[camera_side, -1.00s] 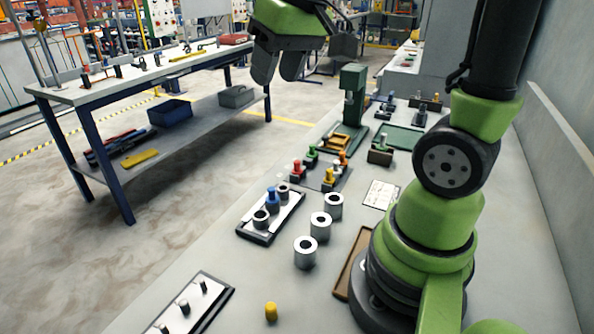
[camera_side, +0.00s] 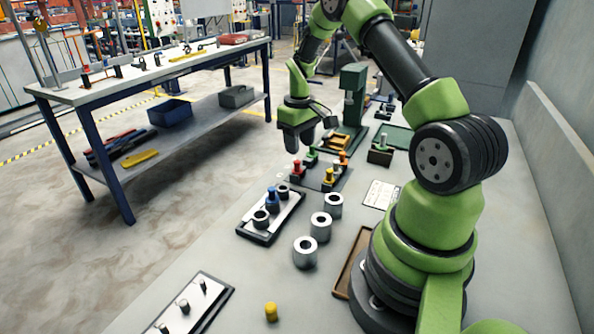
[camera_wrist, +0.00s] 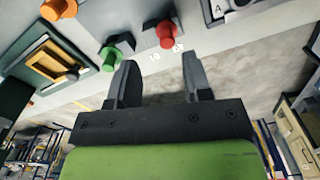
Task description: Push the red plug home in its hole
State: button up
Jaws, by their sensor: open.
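The red plug (camera_side: 297,167) stands upright on a dark block at the left edge of a dark plate, and its head sits raised above the block. It also shows in the wrist view (camera_wrist: 166,32), just beyond my fingertips. My gripper (camera_side: 299,146) is open and empty, pointing down just above the red plug and apart from it. In the wrist view its two fingers (camera_wrist: 159,76) are spread with clear space between them. The hole under the plug is hidden.
A green plug (camera_side: 312,153), a yellow plug (camera_side: 329,175) and an orange plug (camera_side: 343,157) stand close by. A green press (camera_side: 352,95) rises behind. In front are a tray with a blue plug (camera_side: 272,197) and several grey cylinders (camera_side: 320,226).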

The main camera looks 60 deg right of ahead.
aim_at(297, 161)
jog(key=f, duration=0.5)
jog(key=shift+w+a+f, duration=0.15)
jog(key=shift+a+f, duration=0.25)
jog(key=shift+c, duration=0.3)
grip_shut()
